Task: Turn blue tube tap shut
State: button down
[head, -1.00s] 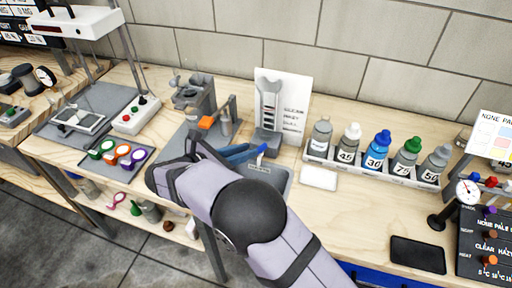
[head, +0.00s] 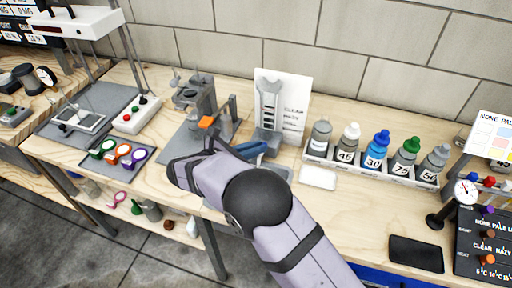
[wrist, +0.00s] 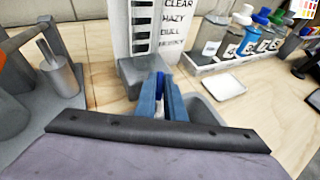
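The blue tap (wrist: 160,84) shows in the wrist view as a small bright blue piece between the tips of my gripper's blue fingers (wrist: 161,92). A whitish part lies just below it, between the fingers. In the head view my gripper (head: 251,149) reaches to the foot of the tube stand, and the tap is hidden there. The fingers stand close around the tap with a narrow gap. Whether they press on it cannot be told. The grey tube stand (head: 267,138) is upright in front of a white card (head: 295,105) with clarity words.
A grey tray (wrist: 203,108) lies beside the fingers at the right, with a white dish (head: 318,177) past it. A rack of several bottles (head: 372,168) stands further right. A grey device with an orange part (head: 206,122) stands left. Bare bench lies in front right.

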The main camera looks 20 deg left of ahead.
jog(key=shift+w+a+r+m+h, duration=0.1)
jog(key=shift+m+h, duration=0.2)
jog(key=shift+m+g+h, duration=0.3)
jog(key=c, duration=2.1)
grip_release()
jog(key=shift+b+v, duration=0.45)
jog(key=shift+v, duration=3.2)
